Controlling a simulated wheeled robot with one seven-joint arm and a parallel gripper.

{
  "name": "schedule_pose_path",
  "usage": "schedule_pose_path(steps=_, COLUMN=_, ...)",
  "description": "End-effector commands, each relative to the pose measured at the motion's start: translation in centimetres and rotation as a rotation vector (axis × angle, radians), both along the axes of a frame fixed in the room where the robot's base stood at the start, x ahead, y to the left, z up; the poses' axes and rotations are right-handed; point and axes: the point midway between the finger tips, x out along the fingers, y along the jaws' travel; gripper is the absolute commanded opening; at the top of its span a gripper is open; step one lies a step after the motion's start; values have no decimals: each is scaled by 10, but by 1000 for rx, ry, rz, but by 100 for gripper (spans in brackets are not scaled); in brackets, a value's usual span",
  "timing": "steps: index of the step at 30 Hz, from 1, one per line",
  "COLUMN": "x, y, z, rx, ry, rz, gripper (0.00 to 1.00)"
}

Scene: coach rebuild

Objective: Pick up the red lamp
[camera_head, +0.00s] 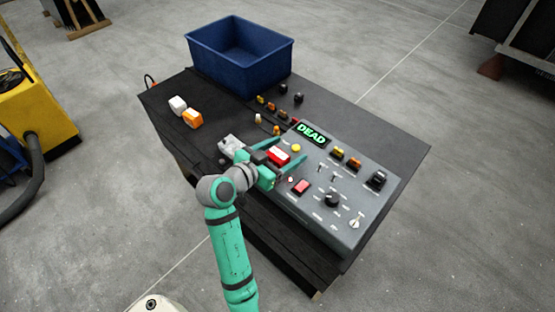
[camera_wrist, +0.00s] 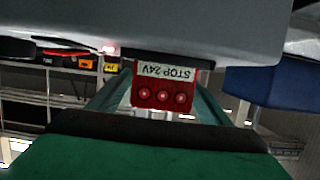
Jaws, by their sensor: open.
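The red lamp (camera_head: 278,156) is a small red block with a pale strip, at the near left edge of the grey control panel (camera_head: 345,215). In the wrist view the red lamp (camera_wrist: 162,98) shows a "STOP 24V" label upside down and three round lights. My gripper (camera_head: 288,151) is open, with one teal finger on each side of the lamp. In the wrist view my gripper (camera_wrist: 160,105) also has its fingers on either side of it. I cannot tell whether they touch it.
A blue bin (camera_head: 240,55) stands at the back of the dark bench. A white block (camera_head: 177,105) and an orange-and-white block (camera_head: 193,119) lie at the left. Another red block (camera_head: 300,187), a black knob (camera_head: 332,199) and a "DEAD" display (camera_head: 311,132) are on the panel.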

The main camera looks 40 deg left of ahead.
Motion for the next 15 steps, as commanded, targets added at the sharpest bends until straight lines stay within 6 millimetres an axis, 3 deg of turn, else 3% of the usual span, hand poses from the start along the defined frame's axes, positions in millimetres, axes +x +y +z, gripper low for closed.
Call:
schedule_pose_path(steps=8, x=3, y=0, z=-1, rx=1, ry=0, rz=0, gripper=72)
schedule_pose_path(steps=14, x=3, y=0, z=-1, rx=0, ry=0, rz=0, gripper=26)
schedule_pose_path(steps=15, x=3, y=0, z=-1, rx=0, ry=0, rz=0, gripper=25)
